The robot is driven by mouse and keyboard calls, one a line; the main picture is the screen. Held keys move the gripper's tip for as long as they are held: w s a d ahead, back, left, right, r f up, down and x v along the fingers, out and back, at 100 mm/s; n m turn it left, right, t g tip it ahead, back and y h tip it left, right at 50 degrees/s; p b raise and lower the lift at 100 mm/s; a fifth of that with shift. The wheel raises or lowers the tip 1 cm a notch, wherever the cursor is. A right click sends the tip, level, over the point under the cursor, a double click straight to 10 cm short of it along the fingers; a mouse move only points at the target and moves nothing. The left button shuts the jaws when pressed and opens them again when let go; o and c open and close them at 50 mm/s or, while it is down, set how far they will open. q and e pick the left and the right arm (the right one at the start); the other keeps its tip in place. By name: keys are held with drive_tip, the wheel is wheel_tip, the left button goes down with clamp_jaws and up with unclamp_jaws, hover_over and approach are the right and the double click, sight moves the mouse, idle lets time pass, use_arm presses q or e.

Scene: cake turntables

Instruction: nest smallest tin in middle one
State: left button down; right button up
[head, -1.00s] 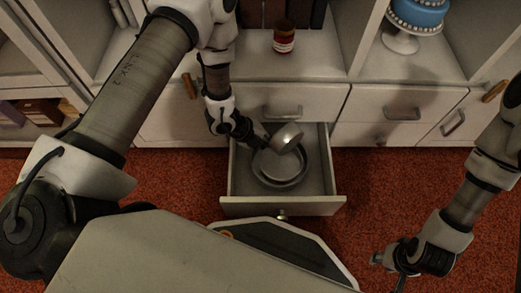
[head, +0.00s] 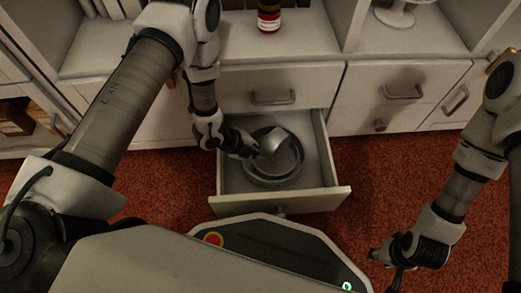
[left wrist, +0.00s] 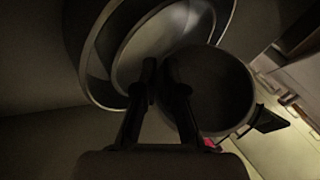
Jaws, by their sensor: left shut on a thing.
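An open drawer (head: 332,190) holds a large round metal tin (head: 251,178) with a middle tin (head: 288,171) nested inside it. The smallest tin (head: 274,139) is tilted, above or just inside the middle tin; whether they touch is unclear. My left gripper (head: 256,150) is shut on the smallest tin at its left side. In the left wrist view, the fingers (left wrist: 162,75) pinch the smallest tin (left wrist: 215,90), whose dark round face overlaps the middle tin (left wrist: 150,45). The large tin (left wrist: 90,55) curves around the middle one. My right gripper (head: 381,268) is open and empty, over the red carpet.
The drawer's front and side walls surround the tins closely. Closed drawers (head: 388,97) and cabinet shelves stand behind. A red jar (head: 269,16) is on the shelf above, and a white cake stand (head: 396,14) is at the upper right. Red carpet (head: 350,165) is clear at the right.

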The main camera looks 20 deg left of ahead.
use_arm(q)
drive_tip(key=c, duration=1.2)
unclamp_jaws()
drive_tip(key=shift+r, duration=0.1)
wheel_tip(320, 180, up, 7)
drive_tip(key=p, duration=0.6)
drive_tip(key=shift+p, duration=0.35)
